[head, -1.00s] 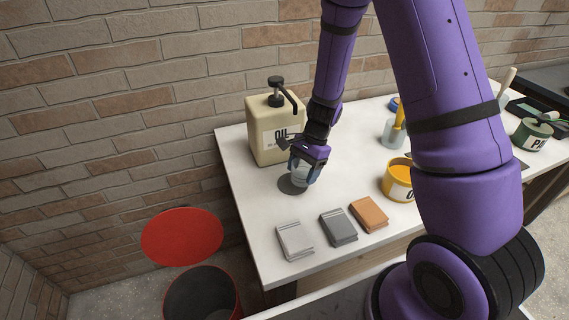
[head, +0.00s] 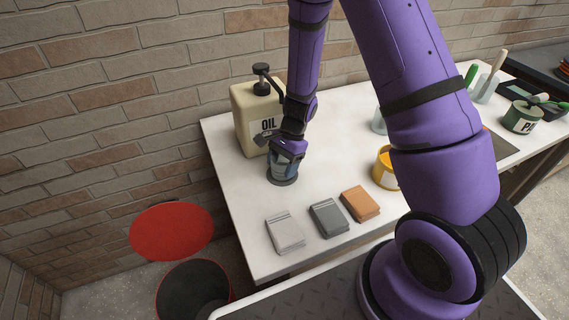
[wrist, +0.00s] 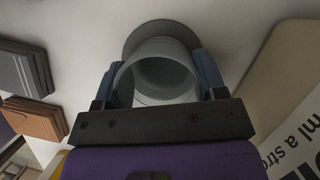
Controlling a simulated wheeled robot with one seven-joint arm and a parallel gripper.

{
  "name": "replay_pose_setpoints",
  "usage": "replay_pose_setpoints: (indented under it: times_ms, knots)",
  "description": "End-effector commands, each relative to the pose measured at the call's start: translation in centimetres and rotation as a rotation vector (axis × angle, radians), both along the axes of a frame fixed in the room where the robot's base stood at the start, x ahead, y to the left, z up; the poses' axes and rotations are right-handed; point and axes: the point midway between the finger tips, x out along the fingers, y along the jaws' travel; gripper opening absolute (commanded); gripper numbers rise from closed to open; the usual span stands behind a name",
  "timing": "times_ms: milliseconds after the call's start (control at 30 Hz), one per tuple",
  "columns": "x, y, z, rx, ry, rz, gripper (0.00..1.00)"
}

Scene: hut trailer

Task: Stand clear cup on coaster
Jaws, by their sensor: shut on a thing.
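My gripper (head: 286,158) points down over the left part of the white table, shut on the clear cup (head: 285,171). In the wrist view the cup (wrist: 160,72) sits between the two blue fingers, its round mouth facing the camera. The coaster (head: 282,182) is a dark grey disc lying on the table directly under the cup. In the wrist view the coaster (wrist: 160,27) shows beyond the cup's far side, and the rest of it is hidden. The cup looks upright over the coaster; I cannot tell whether its base touches it.
A cream oil can (head: 252,126) stands close behind my gripper. Grey, dark and orange folded cloths (head: 328,218) lie in front. A yellow tin (head: 384,172) stands to the right. A red bin (head: 194,290) is on the floor by the table's left end.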

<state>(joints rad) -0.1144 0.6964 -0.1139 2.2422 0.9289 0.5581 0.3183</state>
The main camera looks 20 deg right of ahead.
Motion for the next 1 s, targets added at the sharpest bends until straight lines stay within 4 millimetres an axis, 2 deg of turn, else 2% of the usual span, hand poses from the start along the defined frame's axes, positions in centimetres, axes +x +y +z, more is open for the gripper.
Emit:
replay_pose_setpoints:
  times_ms: [267,300,400,733,1000]
  knots:
    - [0.0,0.0,-0.2,0.001,0.000,0.001,0.40]
    - [0.0,0.0,-0.2,0.001,0.000,0.002,0.69]
    - [0.0,0.0,-0.2,0.000,-0.001,0.002,0.90]
    - [0.0,0.0,0.1,0.000,-0.001,0.001,0.90]
    - [0.6,-1.3,3.6,0.000,-0.005,0.001,0.90]
